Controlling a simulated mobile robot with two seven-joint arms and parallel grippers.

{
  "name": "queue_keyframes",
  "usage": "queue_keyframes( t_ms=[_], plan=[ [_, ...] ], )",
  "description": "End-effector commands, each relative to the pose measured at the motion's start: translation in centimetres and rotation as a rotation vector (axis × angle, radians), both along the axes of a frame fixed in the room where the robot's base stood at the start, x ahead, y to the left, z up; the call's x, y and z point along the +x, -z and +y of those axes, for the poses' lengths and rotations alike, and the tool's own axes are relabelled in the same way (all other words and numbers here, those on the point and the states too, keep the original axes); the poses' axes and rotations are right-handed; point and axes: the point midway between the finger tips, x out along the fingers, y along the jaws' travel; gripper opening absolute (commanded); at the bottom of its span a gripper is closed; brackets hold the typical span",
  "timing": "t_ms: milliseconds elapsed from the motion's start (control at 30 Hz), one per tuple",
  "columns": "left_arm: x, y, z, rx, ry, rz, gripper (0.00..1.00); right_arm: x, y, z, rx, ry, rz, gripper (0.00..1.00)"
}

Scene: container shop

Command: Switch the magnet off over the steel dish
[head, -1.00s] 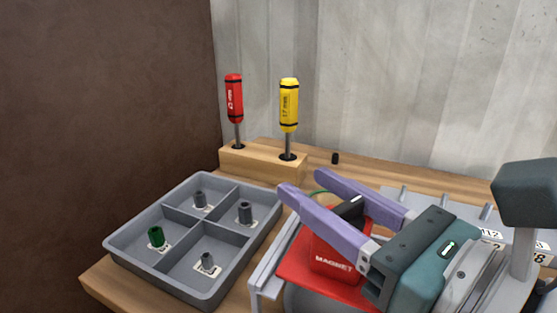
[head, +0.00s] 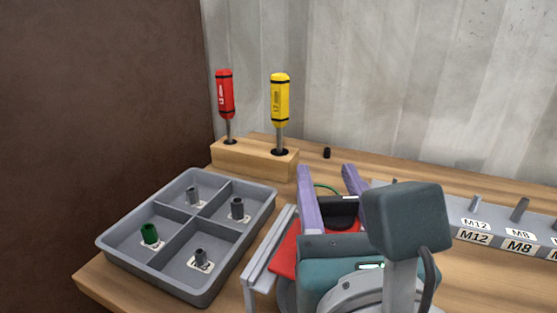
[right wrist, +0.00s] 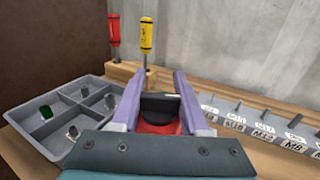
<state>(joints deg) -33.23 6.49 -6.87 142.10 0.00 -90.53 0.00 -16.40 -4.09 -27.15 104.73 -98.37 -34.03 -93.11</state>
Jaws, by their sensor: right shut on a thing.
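The magnet is a red block with a black knob (head: 338,212) on top; its red body (right wrist: 156,128) shows under the knob in the right wrist view. My right gripper (head: 333,185) has its two purple fingers on either side of the black knob and is shut on it. A red plate (head: 284,258) shows to the left of the gripper. My gripper and wrist hide most of the magnet and what is under it. I cannot make out the steel dish for sure. My left gripper is not in view.
A grey four-compartment tray (head: 208,291) with small cylindrical parts stands at left. A wooden block (head: 238,160) holds a red screwdriver (head: 225,94) and a yellow one (head: 280,100). A small black cylinder (head: 327,153) lies behind. A labelled grey rack (head: 490,239) stands at right.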

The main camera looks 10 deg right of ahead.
Motion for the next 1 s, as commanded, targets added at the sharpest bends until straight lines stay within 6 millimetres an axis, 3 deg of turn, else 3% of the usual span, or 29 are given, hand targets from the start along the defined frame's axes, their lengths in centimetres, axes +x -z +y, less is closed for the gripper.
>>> queue_keyframes(
  t_ms=[667,700,933,1000],
  plan=[
    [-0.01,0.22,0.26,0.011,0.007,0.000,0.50,-0.02,0.05,-0.17,0.000,0.056,0.001,0.00],
    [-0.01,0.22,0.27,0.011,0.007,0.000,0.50,-0.02,0.05,-0.17,0.000,0.056,0.001,0.49],
    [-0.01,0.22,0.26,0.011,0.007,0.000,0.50,-0.02,0.04,-0.18,0.000,0.056,0.000,0.75],
    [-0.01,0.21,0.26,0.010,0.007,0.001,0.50,-0.02,0.03,-0.18,0.000,0.056,0.000,0.75]
  ],
)
